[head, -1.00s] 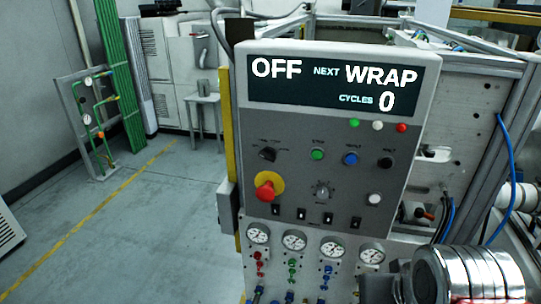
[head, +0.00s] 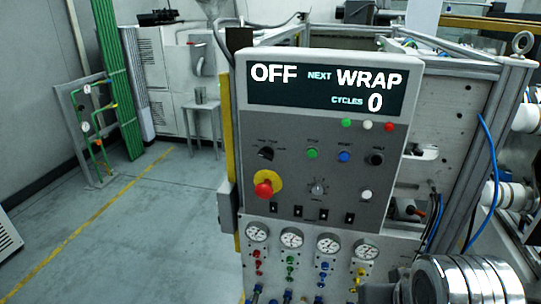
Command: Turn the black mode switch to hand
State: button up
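The black mode switch (head: 266,153) is a rotary knob at the upper left of the grey control panel (head: 365,215). Its printed position labels are too small to read. The display (head: 325,88) above it reads OFF, NEXT WRAP, CYCLES 0. A red emergency button on a yellow disc (head: 266,184) sits just below the switch. My gripper is not in view. A silver ribbed cylindrical part, possibly of my arm, shows at the bottom right, well apart from the switch.
Green (head: 312,153), blue (head: 344,157) and black (head: 375,159) buttons stand right of the switch. A grey dial (head: 317,188), small toggles and several gauges (head: 292,237) are below. Blue hoses hang at the right. The floor (head: 130,230) to the left is clear.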

aim_at(266, 153)
jog(key=k, duration=0.4)
jog(key=u, duration=1.75)
jog(key=i, duration=1.15)
jog(key=z, duration=0.5)
